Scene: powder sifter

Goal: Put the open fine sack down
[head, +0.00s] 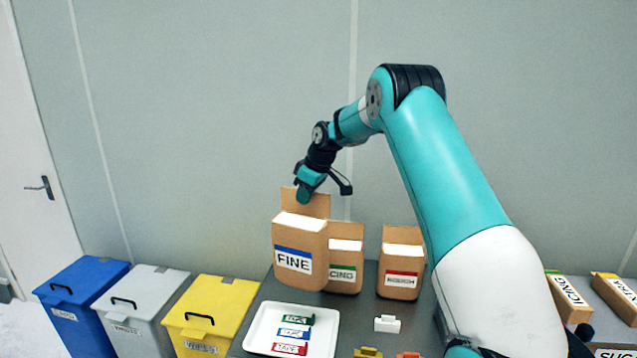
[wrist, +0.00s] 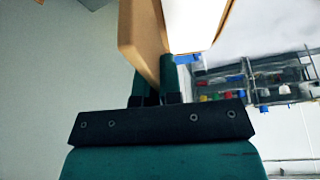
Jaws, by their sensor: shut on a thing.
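The open fine sack (head: 300,250) is brown with a blue-banded FINE label and white showing at its top. My gripper (head: 309,190) is shut on its raised back flap from above. The sack looks upright and larger than its neighbours; it seems held above the grey table (head: 345,325), but its underside is hidden. In the wrist view my gripper's fingers (wrist: 157,82) pinch the brown flap of the sack (wrist: 142,30), with its white top beside it.
A green-labelled sack (head: 344,262) stands partly hidden behind the fine sack's right side. A white tray (head: 262,320) with labelled clips lies in front. Blue, grey and yellow bins (head: 200,318) stand left. Small clips lie right of the tray.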

